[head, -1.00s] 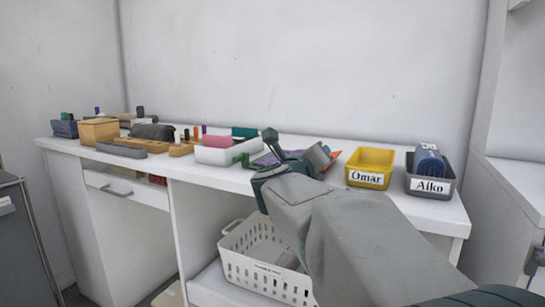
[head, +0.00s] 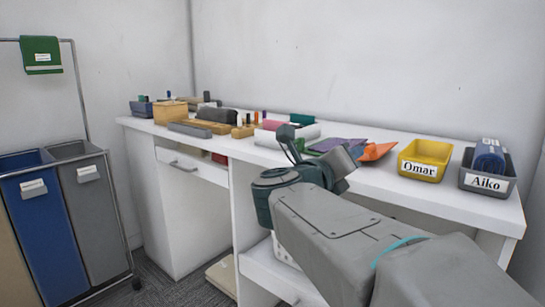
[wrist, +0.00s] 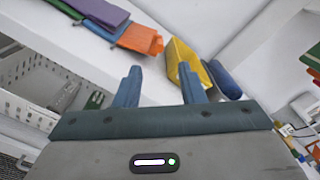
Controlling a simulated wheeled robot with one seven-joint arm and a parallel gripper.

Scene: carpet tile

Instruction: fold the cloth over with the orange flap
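The cloth lies on the white counter, with a purple part (head: 336,144) and an orange flap (head: 376,151) at its right end. In the wrist view the purple part (wrist: 105,12) and the orange flap (wrist: 142,40) show at the top, with green and blue areas beside the purple. My gripper (wrist: 160,69) is open and empty, its two fingers apart. It is off the cloth, near the counter's front edge. In the head view my arm hides part of the counter front, and the fingers are hard to make out.
A yellow Omar bin (head: 424,160) and a grey Aiko bin (head: 487,175) holding a blue roll (head: 489,155) stand right of the cloth. A white tray (head: 286,133) and wooden blocks stand to the left. A white basket (wrist: 35,88) is below. Blue and grey hampers (head: 80,215) stand far left.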

